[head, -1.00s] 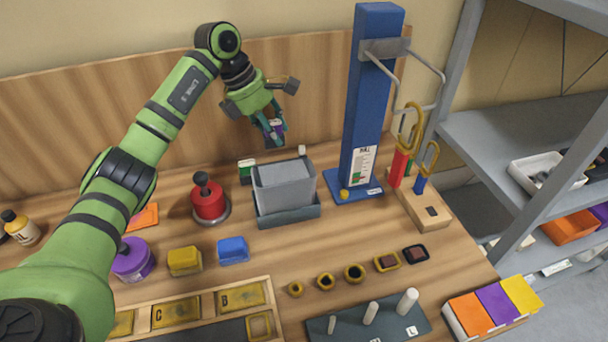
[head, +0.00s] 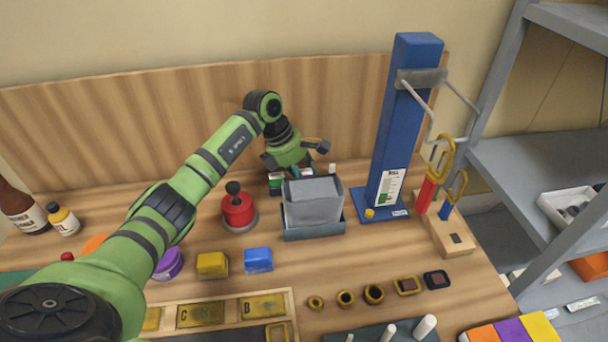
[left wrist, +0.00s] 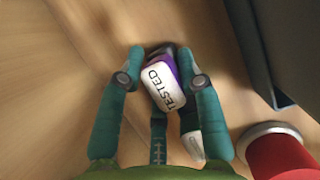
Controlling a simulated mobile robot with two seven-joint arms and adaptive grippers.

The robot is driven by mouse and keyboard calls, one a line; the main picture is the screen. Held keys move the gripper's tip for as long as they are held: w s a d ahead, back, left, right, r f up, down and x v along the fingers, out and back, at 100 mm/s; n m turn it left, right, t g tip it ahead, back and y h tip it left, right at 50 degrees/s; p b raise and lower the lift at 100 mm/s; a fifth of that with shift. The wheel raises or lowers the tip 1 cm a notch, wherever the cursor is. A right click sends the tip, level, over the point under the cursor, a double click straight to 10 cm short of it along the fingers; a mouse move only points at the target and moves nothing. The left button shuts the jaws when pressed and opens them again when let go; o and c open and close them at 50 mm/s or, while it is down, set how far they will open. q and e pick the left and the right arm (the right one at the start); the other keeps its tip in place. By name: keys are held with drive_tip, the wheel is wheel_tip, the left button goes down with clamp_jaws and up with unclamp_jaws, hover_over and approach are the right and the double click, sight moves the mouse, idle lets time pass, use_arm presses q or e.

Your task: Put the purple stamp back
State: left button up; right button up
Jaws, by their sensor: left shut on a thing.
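The purple stamp (left wrist: 161,84) has a white end marked "TESTED" and shows in the left wrist view between my fingers. My left gripper (left wrist: 160,80) is shut on it, with a finger on each side. In the head view my left gripper (head: 297,172) is low behind the grey bin (head: 314,205), near the back panel. The bin hides the fingertips and the stamp there. Whether the purple stamp touches the table cannot be told. My right gripper is not in view.
A red round-knobbed press (head: 238,212) stands left of the bin; its red body (left wrist: 285,155) is at the lower right of the left wrist view. The blue post (head: 398,130) rises to the right. A small white-topped item (head: 332,168) is behind the bin.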

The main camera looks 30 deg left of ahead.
use_arm(q)
drive_tip(key=o, duration=0.5)
drive_tip(key=shift+f, duration=0.15)
drive_tip(key=o, duration=0.4)
drive_tip(key=shift+a+r, duration=0.1)
drive_tip(key=shift+r, duration=0.25)
drive_tip(key=b+v, duration=0.2)
drive_tip(key=v, duration=0.9)
drive_tip(key=shift+s+r, duration=0.1)
drive_tip(key=shift+r, duration=0.25)
